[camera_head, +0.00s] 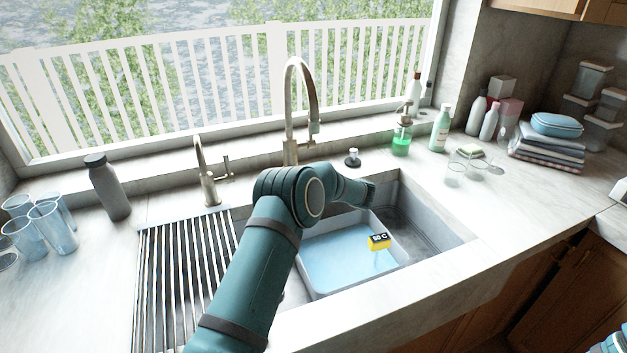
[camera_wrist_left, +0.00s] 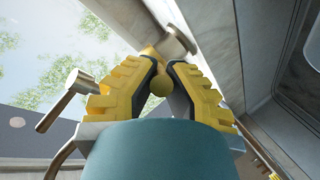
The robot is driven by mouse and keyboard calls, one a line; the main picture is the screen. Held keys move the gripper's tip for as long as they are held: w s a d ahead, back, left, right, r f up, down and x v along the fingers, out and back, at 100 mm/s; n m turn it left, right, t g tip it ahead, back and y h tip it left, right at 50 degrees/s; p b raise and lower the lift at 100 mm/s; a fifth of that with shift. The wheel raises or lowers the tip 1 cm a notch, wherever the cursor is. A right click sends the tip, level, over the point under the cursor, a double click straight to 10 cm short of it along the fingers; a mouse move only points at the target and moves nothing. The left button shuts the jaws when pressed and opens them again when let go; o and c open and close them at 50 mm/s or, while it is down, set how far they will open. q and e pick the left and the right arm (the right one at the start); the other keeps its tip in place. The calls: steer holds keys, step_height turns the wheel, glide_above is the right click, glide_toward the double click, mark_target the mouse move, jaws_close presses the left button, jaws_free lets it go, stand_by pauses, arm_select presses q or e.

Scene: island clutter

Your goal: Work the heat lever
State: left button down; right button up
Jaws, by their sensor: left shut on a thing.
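In the left wrist view my left gripper (camera_wrist_left: 160,84) has yellow fingers with dark pads, closed around a small yellow ball. I take this ball as the tip of the heat lever (camera_wrist_left: 158,83); it stands in front of a round brass-coloured fitting (camera_wrist_left: 179,43). In the head view my teal left arm reaches over the sink toward the tall tap (camera_head: 290,150), and I cannot make out the fingers or the gripped tip there. A yellow thermometer block (camera_head: 379,242) reading "50 C" is at the tub of blue water.
A pale tub (camera_head: 312,292) stands in the sink, right of a slatted drying rack (camera_head: 165,280). A smaller tap (camera_head: 204,175) stands left of my arm. Cups (camera_head: 52,228) and a dark bottle (camera_head: 106,187) are at left; soap bottles (camera_head: 441,128) and folded towels (camera_head: 550,150) are at right.

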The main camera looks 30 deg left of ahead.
arm_select(q)
steer(key=shift+w+f+n+g, duration=0.2)
steer(key=shift+w+n+g, duration=0.1)
steer(key=shift+n+g, duration=0.25)
steer(key=c, duration=1)
jaws_free()
steer(key=shift+w, duration=0.1)
steer(key=shift+r, duration=0.15)
steer(key=v, duration=1.2)
steer(key=shift+f, duration=0.2)
